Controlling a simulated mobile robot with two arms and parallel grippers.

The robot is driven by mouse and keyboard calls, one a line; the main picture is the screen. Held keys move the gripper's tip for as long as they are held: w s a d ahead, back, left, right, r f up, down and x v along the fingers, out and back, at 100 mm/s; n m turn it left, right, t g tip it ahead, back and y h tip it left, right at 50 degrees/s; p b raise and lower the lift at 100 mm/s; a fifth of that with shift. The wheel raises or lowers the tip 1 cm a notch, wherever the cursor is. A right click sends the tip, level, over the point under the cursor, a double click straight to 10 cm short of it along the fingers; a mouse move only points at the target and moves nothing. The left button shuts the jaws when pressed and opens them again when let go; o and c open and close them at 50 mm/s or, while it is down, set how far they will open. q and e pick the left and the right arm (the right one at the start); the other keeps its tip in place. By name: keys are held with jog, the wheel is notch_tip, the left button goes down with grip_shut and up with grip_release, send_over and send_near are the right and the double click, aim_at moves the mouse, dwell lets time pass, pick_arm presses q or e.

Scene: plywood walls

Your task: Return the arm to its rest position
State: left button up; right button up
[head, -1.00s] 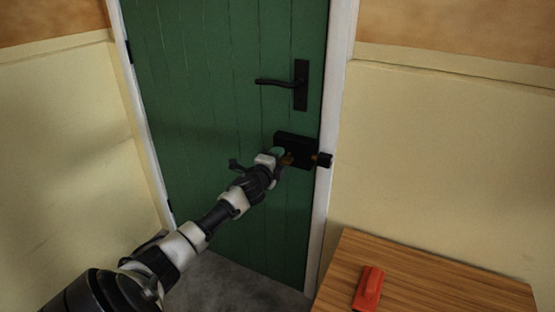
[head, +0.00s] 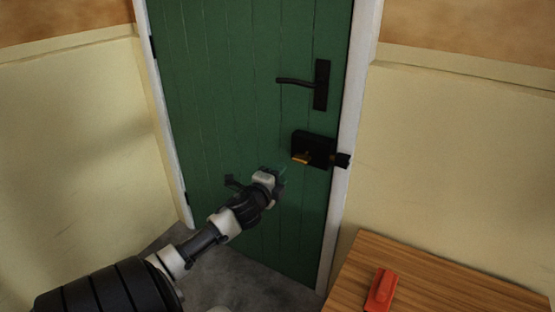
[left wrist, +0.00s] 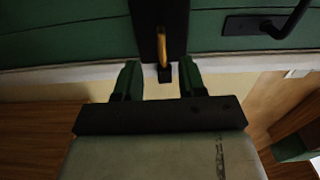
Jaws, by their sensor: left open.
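My left gripper (head: 278,180) is in front of the green door (head: 235,90), below and left of the black lock box (head: 322,151). In the left wrist view its two dark green fingers (left wrist: 160,78) are apart with nothing held between them. The lock box (left wrist: 150,15) and its brass-coloured lever (left wrist: 162,45) show beyond the fingertips, apart from them. The lever also shows in the head view (head: 301,158). My left arm reaches in from the lower left. My right gripper is in neither view.
A black door handle (head: 321,85) is above the lock. A wooden table (head: 440,284) with a red object (head: 381,290) on it stands at the lower right. The white door frame (head: 350,130) and cream walls flank the door. Grey floor shows below the door.

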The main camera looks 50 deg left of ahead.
pick_arm(q)
jog(key=shift+s+d, duration=0.1)
jog(key=shift+s, duration=0.2)
dwell(0.4)
